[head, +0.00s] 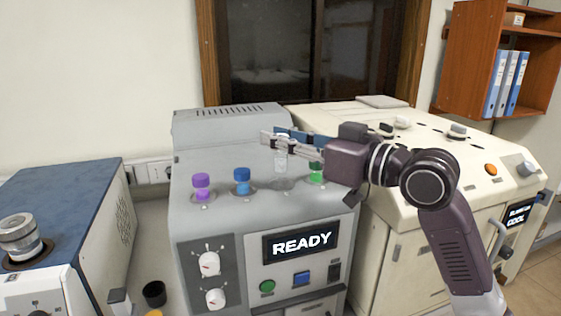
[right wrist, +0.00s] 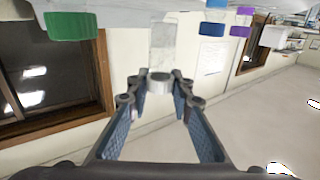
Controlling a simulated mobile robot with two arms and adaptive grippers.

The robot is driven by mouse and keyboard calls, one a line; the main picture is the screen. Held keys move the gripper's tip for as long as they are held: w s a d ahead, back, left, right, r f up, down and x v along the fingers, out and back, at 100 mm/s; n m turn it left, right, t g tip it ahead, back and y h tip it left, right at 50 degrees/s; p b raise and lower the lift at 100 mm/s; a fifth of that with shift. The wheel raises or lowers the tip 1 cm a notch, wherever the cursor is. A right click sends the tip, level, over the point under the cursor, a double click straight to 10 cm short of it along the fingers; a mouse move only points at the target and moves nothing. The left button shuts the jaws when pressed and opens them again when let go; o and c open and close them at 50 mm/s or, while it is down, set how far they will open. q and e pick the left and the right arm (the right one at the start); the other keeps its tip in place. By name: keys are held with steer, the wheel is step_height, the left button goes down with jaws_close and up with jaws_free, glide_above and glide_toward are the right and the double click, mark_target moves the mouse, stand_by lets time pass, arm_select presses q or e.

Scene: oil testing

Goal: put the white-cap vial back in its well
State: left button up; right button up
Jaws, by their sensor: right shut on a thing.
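My right gripper (head: 279,145) is shut on the white-cap vial (head: 281,161) above the top of the grey READY machine (head: 215,220). In the upside-down right wrist view, the fingertips of my right gripper (right wrist: 160,84) close on the pale cap of the white-cap vial (right wrist: 161,42), whose clear body extends from it toward the machine top. In the head view the vial is upright, between the blue-cap vial (head: 242,182) and the green-cap vial (head: 316,174). A purple-cap vial (head: 202,186) stands farther left. The well under the held vial is hard to make out. My left gripper is out of view.
A cream machine (head: 400,215) with a COOL display stands at the right, behind my right arm. A blue-topped machine (head: 65,200) stands at the left. A small black cup (head: 154,294) is in the gap between the left and grey machines.

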mark_target(281, 167)
steer(key=shift+d+f, duration=0.1)
steer(key=shift+f, duration=0.75)
step_height(281, 167, down, 4)
steer(key=shift+r+p, duration=0.2)
steer(key=shift+p, duration=0.2)
steer(key=shift+f, duration=0.2)
steer(key=shift+f, duration=0.2)
steer(key=o, duration=0.8)
steer(key=shift+c, duration=0.2)
